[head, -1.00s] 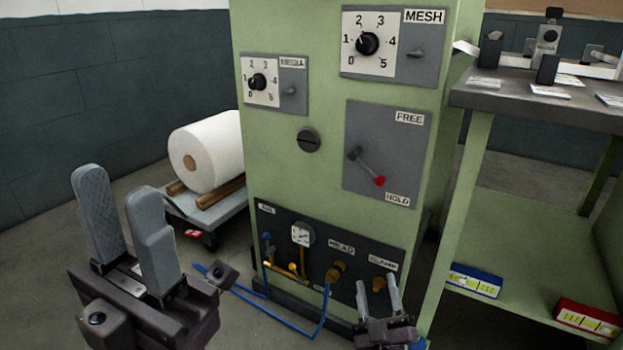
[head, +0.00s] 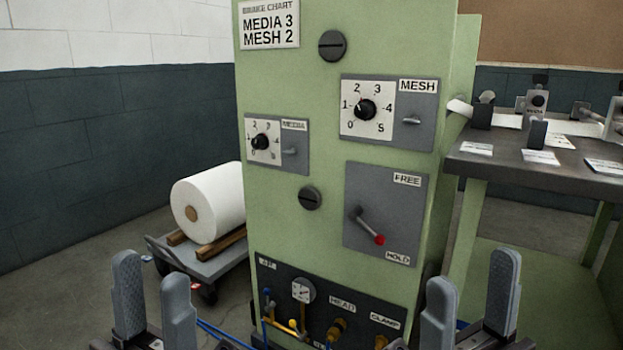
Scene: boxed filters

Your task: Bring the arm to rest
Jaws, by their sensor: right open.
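My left gripper (head: 154,290) is at the lower left, its two grey fingers upright with a gap between them and nothing in it. My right gripper (head: 470,305) is at the lower right, fingers upright and well apart, also empty. Both stand in front of the green machine cabinet (head: 275,212) and neither is seen touching anything. The bottom edge cuts off both gripper bodies.
The cabinet carries a MEDIA dial (head: 261,142), a MESH dial (head: 366,110) and a red-tipped lever (head: 370,228) angled down toward HOLD. A white roll (head: 215,207) lies on a low cart at left. A grey-topped bench (head: 500,170) stands at right.

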